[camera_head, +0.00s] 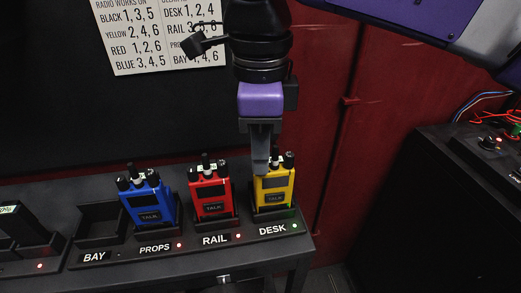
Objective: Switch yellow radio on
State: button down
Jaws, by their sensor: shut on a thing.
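The yellow radio (273,190) stands upright in the charger slot labelled DESK (272,230), with a green light beside the label. My gripper (261,168) points down at the top of the yellow radio, its fingers covering the upper left part. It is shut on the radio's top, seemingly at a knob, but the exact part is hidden. Another knob and the stubby antenna show just right of the fingers.
The red radio (211,195) stands in RAIL and the blue radio (149,201) in PROPS, both close by on the left. The BAY slot (101,221) is empty. Red lights show by RAIL and PROPS. A white sign (155,35) hangs behind. A dark console (480,160) stands right.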

dwell(0.3)
jog(key=c, duration=1.4)
grip_release()
jog(key=shift+r+p, duration=0.4)
jog(key=shift+r, duration=3.5)
